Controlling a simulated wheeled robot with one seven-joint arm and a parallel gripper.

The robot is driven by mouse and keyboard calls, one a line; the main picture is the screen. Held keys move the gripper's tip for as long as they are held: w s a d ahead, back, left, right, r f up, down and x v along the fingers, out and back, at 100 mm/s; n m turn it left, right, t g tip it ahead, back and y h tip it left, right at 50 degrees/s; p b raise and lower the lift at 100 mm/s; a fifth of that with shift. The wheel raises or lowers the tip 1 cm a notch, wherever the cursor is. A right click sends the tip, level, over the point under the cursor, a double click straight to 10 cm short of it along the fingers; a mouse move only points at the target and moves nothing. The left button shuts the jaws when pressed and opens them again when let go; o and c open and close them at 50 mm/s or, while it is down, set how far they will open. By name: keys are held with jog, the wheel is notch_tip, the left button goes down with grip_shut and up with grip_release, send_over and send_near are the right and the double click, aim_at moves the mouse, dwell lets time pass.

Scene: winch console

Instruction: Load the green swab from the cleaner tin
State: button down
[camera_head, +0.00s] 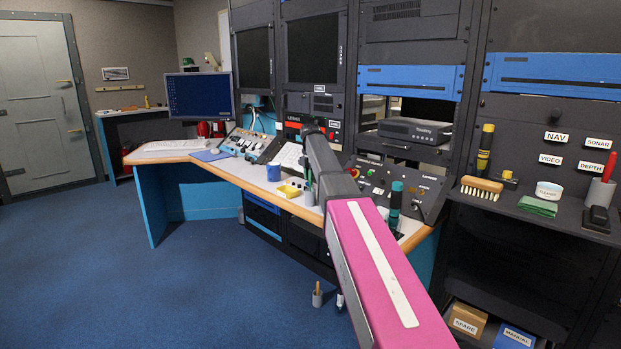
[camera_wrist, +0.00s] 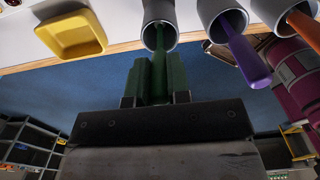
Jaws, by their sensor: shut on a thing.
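In the wrist view, my gripper (camera_wrist: 158,66) is shut on the green swab (camera_wrist: 160,62). The far end of the swab runs into the mouth of a grey cup (camera_wrist: 148,10), so its tip is hidden. I cannot tell how deep it sits. The cleaner tin (camera_head: 549,191), low, round and white with a label, stands on the shelf at the right of the head view, far from my gripper. I cannot make out its contents. My gripper is not clear in the head view, where my pink arm crosses the middle.
Grey cups beside it hold a purple handle (camera_wrist: 243,55) and an orange handle (camera_wrist: 304,28). A yellow tray (camera_wrist: 73,33) lies left of them. Near the tin are a folded green cloth (camera_head: 538,207), a brush (camera_head: 482,185) and a red-handled tool (camera_head: 609,167). The blue floor is largely clear.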

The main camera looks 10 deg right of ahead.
jog(key=shift+r, duration=4.65)
